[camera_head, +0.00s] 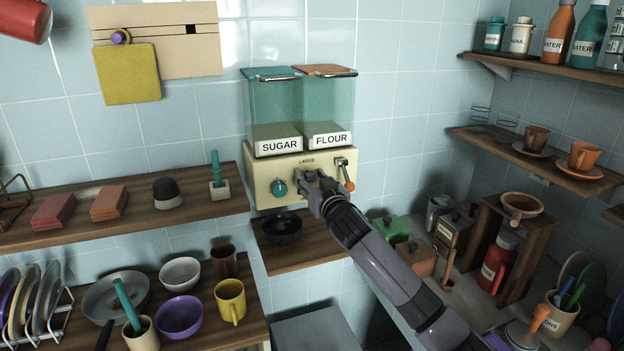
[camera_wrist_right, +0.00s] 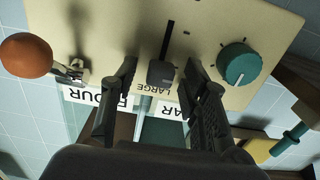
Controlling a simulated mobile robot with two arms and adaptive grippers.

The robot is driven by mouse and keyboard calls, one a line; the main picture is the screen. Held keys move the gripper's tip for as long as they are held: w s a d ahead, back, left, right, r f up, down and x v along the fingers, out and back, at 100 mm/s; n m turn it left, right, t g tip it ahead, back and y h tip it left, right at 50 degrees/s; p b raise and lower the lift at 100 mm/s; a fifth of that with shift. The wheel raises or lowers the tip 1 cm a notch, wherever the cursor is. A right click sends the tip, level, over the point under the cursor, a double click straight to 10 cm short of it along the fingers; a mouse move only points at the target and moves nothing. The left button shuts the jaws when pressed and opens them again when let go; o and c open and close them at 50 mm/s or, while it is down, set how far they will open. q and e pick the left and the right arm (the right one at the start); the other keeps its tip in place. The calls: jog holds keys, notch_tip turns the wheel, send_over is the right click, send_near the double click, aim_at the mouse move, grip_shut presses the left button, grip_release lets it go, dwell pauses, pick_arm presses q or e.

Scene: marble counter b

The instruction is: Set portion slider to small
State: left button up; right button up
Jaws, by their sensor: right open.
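A cream dispenser (camera_head: 262,184) with SUGAR and FLOUR bins is fixed to the tiled wall. Its portion slider, a dark knob (camera_wrist_right: 160,74), sits at the LARGE end of a black slot (camera_wrist_right: 169,38) in the wrist view. In the head view my gripper mostly hides the slider below the LARGE label. My right gripper (camera_head: 311,179) is at the dispenser front. In the wrist view its open fingers (camera_wrist_right: 160,66) stand one on each side of the knob, with visible gaps. My left gripper is not in view.
A teal dial (camera_wrist_right: 239,64) is right of the slider in the wrist view; an orange-tipped lever (camera_wrist_right: 26,55) is at left. Below the dispenser, a black bowl (camera_head: 282,229) stands on a small wooden shelf (camera_head: 300,258).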

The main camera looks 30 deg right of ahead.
grip_shut()
dwell(0.3)
dwell(0.4)
